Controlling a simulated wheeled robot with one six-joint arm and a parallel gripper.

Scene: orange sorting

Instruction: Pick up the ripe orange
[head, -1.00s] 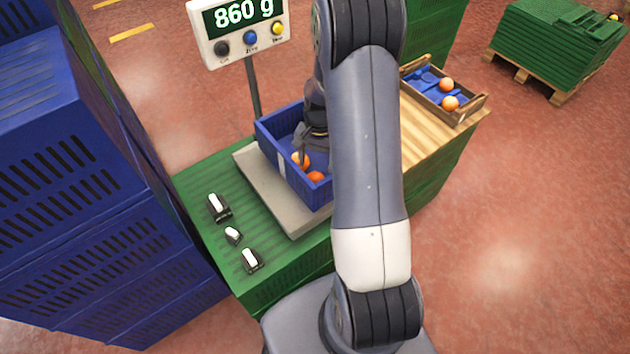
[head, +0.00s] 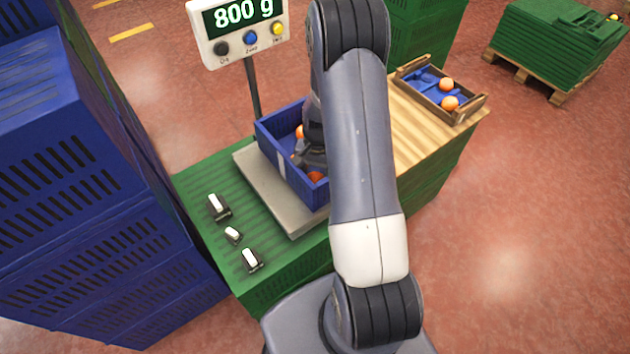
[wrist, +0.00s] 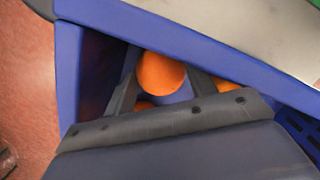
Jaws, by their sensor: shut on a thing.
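My gripper (head: 310,157) is down inside the blue crate (head: 275,151) on the scale. In the wrist view my gripper (wrist: 161,80) has its two fingers on either side of a bright orange (wrist: 160,72) and is shut on it. Parts of other oranges show beside the fingers, one at the lower left (wrist: 143,106) and one at the right (wrist: 225,86). In the head view one orange (head: 299,131) shows behind the gripper and another (head: 316,177) in front of it. My arm hides the right part of the crate.
The scale display (head: 240,15) reads 800 g. A wooden tray (head: 470,108) with two paler oranges stands on the boards at the right. Tall blue crates (head: 60,160) stand close at left. Several small black-and-white switches (head: 232,235) sit on the green crate top.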

